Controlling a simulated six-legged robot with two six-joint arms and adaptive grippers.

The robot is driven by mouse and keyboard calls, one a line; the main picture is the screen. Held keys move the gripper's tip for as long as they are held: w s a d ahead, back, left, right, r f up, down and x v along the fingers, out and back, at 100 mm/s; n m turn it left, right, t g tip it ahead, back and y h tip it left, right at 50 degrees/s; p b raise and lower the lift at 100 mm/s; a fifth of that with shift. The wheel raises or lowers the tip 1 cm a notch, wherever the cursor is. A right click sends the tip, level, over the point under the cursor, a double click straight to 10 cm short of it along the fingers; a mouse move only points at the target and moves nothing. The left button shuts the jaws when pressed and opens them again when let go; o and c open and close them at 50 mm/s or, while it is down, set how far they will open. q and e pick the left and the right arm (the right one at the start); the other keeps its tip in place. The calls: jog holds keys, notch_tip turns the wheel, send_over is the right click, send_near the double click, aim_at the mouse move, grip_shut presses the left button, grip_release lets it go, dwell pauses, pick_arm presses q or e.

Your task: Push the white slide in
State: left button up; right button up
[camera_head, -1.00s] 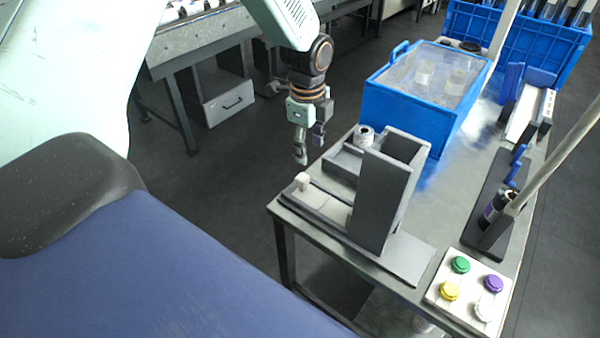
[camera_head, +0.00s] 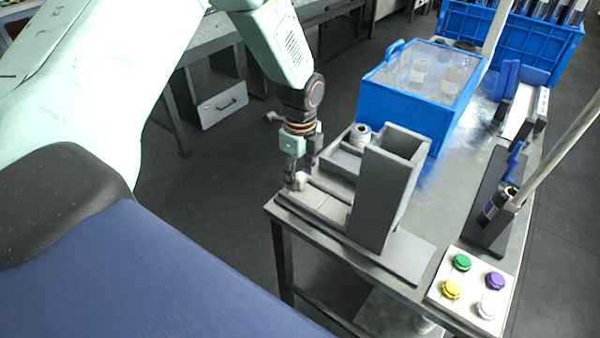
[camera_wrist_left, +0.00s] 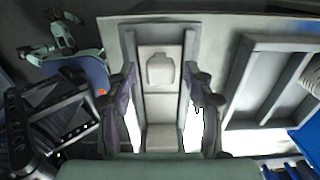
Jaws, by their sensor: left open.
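The white slide (camera_head: 332,209) lies in a grey channel at the left end of the dark grey dispenser (camera_head: 386,195), by the table's left edge. Its raised white knob (camera_wrist_left: 160,69) shows near the channel's far end in the left wrist view. My left gripper (camera_head: 302,178) is over the knob end of the slide, fingers pointing down. It is open, with one finger (camera_wrist_left: 126,105) on each side of the channel in the wrist view. In the head view the fingers partly hide the knob. I cannot tell whether they touch it. My right gripper is not in view.
A grey tray (camera_wrist_left: 272,82) with a small round item (camera_head: 360,134) lies beside the channel. Behind is a blue lidded box (camera_head: 405,105). A pad with coloured knobs (camera_head: 470,292) is at the front right. Open floor lies left of the table.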

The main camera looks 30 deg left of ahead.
pick_arm(q)
jog(key=shift+a, duration=0.1)
jog(key=c, duration=0.3)
grip_shut()
dwell(0.4)
